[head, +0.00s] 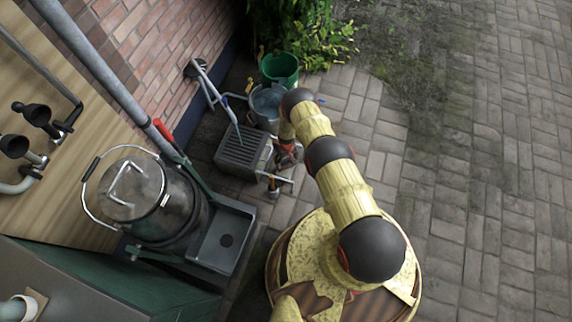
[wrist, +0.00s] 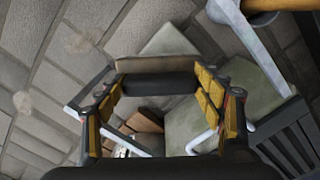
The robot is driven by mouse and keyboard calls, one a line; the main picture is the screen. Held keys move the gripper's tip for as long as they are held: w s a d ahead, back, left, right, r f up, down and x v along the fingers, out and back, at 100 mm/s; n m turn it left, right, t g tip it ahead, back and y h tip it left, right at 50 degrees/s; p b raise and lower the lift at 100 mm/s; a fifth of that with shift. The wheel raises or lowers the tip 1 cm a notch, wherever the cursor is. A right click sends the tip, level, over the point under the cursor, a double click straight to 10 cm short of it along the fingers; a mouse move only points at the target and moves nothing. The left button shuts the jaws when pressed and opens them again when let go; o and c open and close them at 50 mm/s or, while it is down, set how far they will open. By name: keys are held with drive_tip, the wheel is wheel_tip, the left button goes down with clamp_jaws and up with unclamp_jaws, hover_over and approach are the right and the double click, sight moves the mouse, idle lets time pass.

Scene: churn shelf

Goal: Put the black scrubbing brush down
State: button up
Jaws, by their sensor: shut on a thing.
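In the wrist view my gripper (wrist: 160,87) is shut across a black bar-shaped thing, which I take to be the black scrubbing brush (wrist: 158,84). A tan strip shows along its far side; I cannot tell if it belongs to the brush. In the head view my gripper (head: 288,156) is at the right side of a grey slatted box (head: 237,153). The brush cannot be made out there. A dark slatted surface also shows at the lower right of the wrist view (wrist: 292,145). I cannot tell whether the brush touches anything below it.
A grey bucket (head: 263,103) and a green bucket (head: 279,67) stand behind the box. A light-blue-handled tool (head: 212,88) leans by the brick wall. A metal churn (head: 135,190) stands left of a grey basin (head: 225,243). Open paving (head: 470,200) lies at the right.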

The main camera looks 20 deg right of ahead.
sight(286, 163)
drive_tip(key=shift+w+a+f, duration=0.15)
drive_tip(key=shift+w+f, duration=0.05)
drive_tip(key=shift+f, duration=0.1)
drive_tip(key=shift+w+f+b, duration=0.1)
drive_tip(key=shift+f+b, duration=0.65)
drive_tip(key=shift+f, duration=0.7)
drive_tip(key=shift+f, duration=0.1)
drive_tip(key=o, duration=1.1)
